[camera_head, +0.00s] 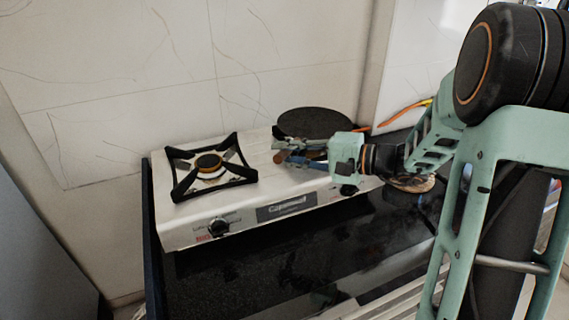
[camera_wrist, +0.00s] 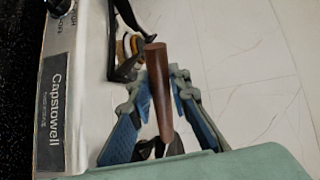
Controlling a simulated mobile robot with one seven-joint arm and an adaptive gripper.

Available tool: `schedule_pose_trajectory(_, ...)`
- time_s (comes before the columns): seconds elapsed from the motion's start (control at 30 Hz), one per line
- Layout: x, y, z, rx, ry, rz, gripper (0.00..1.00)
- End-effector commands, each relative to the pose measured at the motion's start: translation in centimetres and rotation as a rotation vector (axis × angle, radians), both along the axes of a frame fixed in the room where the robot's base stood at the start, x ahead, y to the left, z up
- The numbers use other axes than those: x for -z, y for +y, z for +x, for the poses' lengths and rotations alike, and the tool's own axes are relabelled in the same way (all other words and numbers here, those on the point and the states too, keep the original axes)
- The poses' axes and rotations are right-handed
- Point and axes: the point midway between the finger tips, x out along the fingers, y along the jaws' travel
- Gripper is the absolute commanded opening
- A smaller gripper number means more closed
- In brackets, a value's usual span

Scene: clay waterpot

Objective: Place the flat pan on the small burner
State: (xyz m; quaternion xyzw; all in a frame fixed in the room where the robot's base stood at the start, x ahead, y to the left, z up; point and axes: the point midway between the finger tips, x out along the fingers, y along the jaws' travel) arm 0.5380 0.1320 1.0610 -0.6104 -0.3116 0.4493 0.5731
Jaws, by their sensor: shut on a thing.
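The flat pan (camera_head: 316,122) is a dark round disc over the right part of the gas stove (camera_head: 247,155), near the wall. I cannot tell whether it rests on something or hangs clear. My gripper (camera_head: 290,158) is in front of the pan. In the wrist view my gripper (camera_wrist: 160,92) has its blue-padded fingers on both sides of a brown handle (camera_wrist: 156,65), shut on it. The handle's tip (camera_head: 278,157) points left. The left burner (camera_head: 209,162) is bare, with a black grate; it also shows in the wrist view (camera_wrist: 127,46). Any right burner is hidden.
A tiled wall (camera_head: 110,85) stands close behind the stove. A dark counter (camera_head: 290,255) runs in front, mostly clear. An orange hose (camera_head: 405,109) and a brown round object (camera_head: 411,183) lie to the right, partly behind my arm.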

Motion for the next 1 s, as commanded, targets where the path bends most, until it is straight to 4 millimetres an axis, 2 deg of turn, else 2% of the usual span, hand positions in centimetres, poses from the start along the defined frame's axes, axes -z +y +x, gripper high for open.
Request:
schedule_pose_trajectory(0.17, 0.2, 0.2, 0.5, -0.002, -0.013, 0.0, 0.0)
schedule_pose_trajectory(0.43, 3.2, 0.3, 0.7, -0.002, -0.009, 0.001, 0.0)
schedule_pose_trajectory(0.67, 3.5, 0.3, 0.7, -0.002, -0.011, 0.001, 0.0)
schedule_pose_trajectory(0.7, 3.9, 0.3, 0.6, 0.0, 0.002, 0.0, 0.2)
schedule_pose_trajectory(0.8, 3.8, 0.3, 0.6, 0.0, 0.001, 0.0, 0.31)
schedule_pose_trajectory(0.83, 3.8, 0.3, 0.6, 0.0, 0.001, 0.0, 0.34)
schedule_pose_trajectory(1.0, 3.8, 0.3, 0.6, 0.0, 0.0, 0.0, 0.34)
